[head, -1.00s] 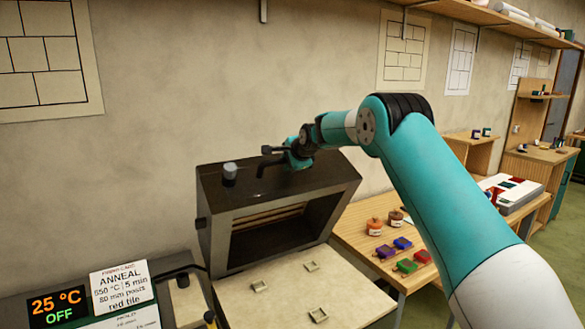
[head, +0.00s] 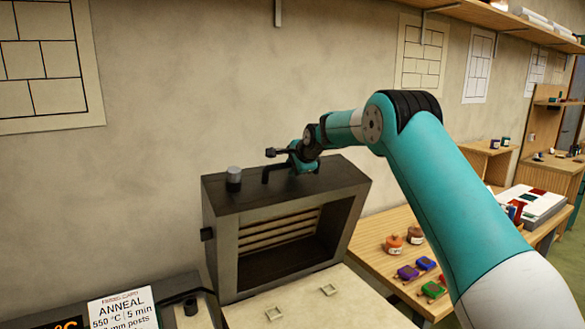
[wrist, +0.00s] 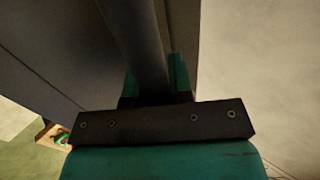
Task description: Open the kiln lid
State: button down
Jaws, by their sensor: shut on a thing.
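The kiln lid (head: 222,260) is a dark grey box hinged at the back of the kiln. It stands raised, its hollow inside with pale slats facing the head camera. A black bar handle (head: 266,172) runs along its top; the bar also shows in the wrist view (wrist: 143,45). My gripper (head: 298,164) is shut on this handle at the lid's top, and its fingertips are partly hidden. The pale kiln bed (head: 300,308) lies uncovered in front of the lid, with small square posts on it.
A firing card (head: 120,312) and display are at the lower left. A wooden table (head: 375,250) with small jars and coloured blocks stands to the right. The plain wall (head: 190,90) is behind the lid.

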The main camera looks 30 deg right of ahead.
jog(key=shift+a+f, duration=0.1)
jog(key=shift+f, duration=0.25)
jog(key=c, duration=1.1)
grip_release()
jog(key=shift+s, duration=0.1)
jog(key=shift+o, duration=0.4)
jog(key=shift+f, duration=0.1)
jog(key=shift+s, duration=0.2)
jog(key=b+v, duration=0.7)
jog(key=v, duration=1)
jog(key=shift+r, duration=0.7)
